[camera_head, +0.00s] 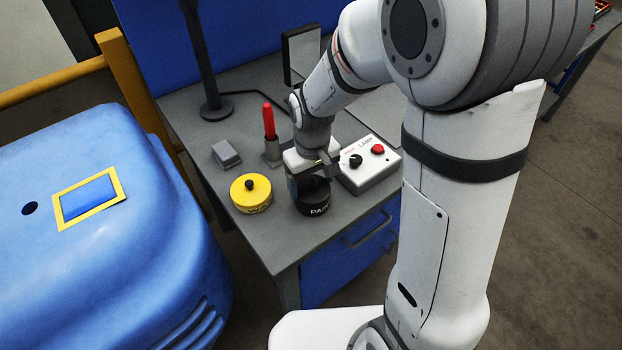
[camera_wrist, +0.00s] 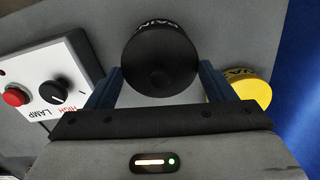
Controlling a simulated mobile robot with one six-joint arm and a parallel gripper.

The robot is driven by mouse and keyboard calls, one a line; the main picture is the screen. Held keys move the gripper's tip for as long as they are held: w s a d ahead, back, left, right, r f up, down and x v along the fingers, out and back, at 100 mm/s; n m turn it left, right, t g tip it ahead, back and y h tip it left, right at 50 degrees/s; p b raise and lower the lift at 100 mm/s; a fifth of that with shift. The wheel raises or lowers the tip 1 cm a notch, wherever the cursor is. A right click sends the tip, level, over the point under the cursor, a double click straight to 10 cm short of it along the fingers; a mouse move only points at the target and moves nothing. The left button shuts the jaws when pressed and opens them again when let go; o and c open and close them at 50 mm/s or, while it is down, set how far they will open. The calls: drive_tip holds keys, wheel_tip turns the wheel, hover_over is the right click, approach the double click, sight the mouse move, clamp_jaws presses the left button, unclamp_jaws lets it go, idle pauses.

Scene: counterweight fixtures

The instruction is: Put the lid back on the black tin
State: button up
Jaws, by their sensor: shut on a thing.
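The black tin (camera_head: 314,208) stands upright near the front of the grey bench, white lettering on its side. Its lettered rim also shows at the top of the wrist view (camera_wrist: 156,27). The round black lid (camera_wrist: 160,62), with a low knob, lies between the fingers of my gripper (camera_wrist: 162,78) and covers most of the tin in that view. My gripper (camera_head: 307,180) points down over the tin, shut on the lid. The lid appears at the tin's top; the fingers and dark colours hide whether it sits flush.
A yellow tin (camera_head: 251,196) with a black-knobbed lid stands close on the left. A white lamp switch box (camera_head: 370,168) is close on the right. Behind are a red stick in a grey holder (camera_head: 272,152), a grey block (camera_head: 226,154) and a dark stand (camera_head: 216,108).

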idle(0.4)
drive_tip(key=o, duration=1)
drive_tip(key=shift+r+p, duration=2.45)
drive_tip(key=shift+r, duration=1.1)
clamp_jaws()
drive_tip(key=shift+f, duration=0.25)
